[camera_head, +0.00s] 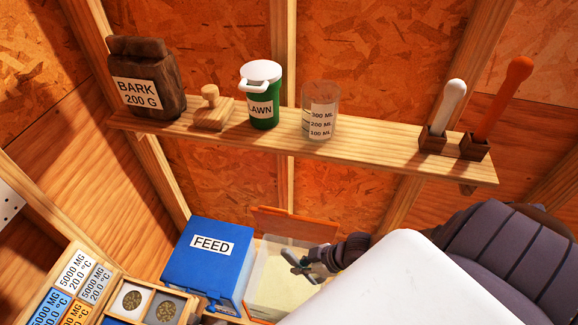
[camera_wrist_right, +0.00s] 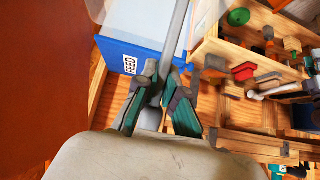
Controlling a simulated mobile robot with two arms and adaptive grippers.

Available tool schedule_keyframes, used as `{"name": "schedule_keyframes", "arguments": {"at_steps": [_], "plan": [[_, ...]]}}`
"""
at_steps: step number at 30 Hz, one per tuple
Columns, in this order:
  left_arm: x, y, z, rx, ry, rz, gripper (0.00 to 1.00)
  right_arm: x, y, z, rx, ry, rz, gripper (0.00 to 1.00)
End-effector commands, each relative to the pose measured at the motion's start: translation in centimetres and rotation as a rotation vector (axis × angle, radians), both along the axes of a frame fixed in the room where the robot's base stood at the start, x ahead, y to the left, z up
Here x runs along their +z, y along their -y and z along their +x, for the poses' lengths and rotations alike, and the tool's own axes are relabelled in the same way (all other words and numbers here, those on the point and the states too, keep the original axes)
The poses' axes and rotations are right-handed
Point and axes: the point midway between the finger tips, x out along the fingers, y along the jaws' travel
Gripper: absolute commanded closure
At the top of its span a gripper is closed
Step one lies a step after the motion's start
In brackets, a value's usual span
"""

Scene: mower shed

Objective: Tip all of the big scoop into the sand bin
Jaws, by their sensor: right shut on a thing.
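A clear bin with pale, sand-like contents (camera_head: 262,293) stands beside the blue feed box in the head view. My right gripper (camera_head: 297,264) is over this bin, its arm coming in from the right. In the right wrist view, the right gripper (camera_wrist_right: 160,92) is shut on a long grey handle (camera_wrist_right: 174,42) that runs up out of the picture. This looks like the scoop's handle; its bowl and any load cannot be made out. My left gripper is not in view.
The blue feed box (camera_head: 207,262) stands left of the bin. An orange-brown panel (camera_head: 295,225) is behind it. A wall shelf (camera_head: 375,148) above holds a bark bag (camera_head: 147,80), a green lawn bottle (camera_head: 262,97), a clear beaker (camera_head: 320,110) and two upright handled tools.

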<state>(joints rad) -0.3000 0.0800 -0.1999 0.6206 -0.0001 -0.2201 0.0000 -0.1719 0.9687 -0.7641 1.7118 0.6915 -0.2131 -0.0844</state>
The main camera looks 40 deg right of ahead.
Motion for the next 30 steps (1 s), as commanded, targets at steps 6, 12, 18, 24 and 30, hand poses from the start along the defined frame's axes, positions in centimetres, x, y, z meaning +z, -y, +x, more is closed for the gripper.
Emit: {"name": "schedule_keyframes", "arguments": {"at_steps": [6,12,18,24,30], "plan": [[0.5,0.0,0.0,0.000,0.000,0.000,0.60,0.2,-0.4,0.6,-0.001,-0.019,-0.017,1.00],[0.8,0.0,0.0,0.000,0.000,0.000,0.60,0.1,-0.8,0.9,0.000,-0.041,-0.035,1.00],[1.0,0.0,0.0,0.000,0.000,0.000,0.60,0.1,-1.1,1.3,0.000,-0.061,-0.052,1.00],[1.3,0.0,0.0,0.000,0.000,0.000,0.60,0.1,-1.5,1.7,0.000,-0.081,-0.071,1.00],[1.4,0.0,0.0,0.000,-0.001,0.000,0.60,-0.1,-1.8,2.1,0.000,-0.103,-0.087,1.00]]}}
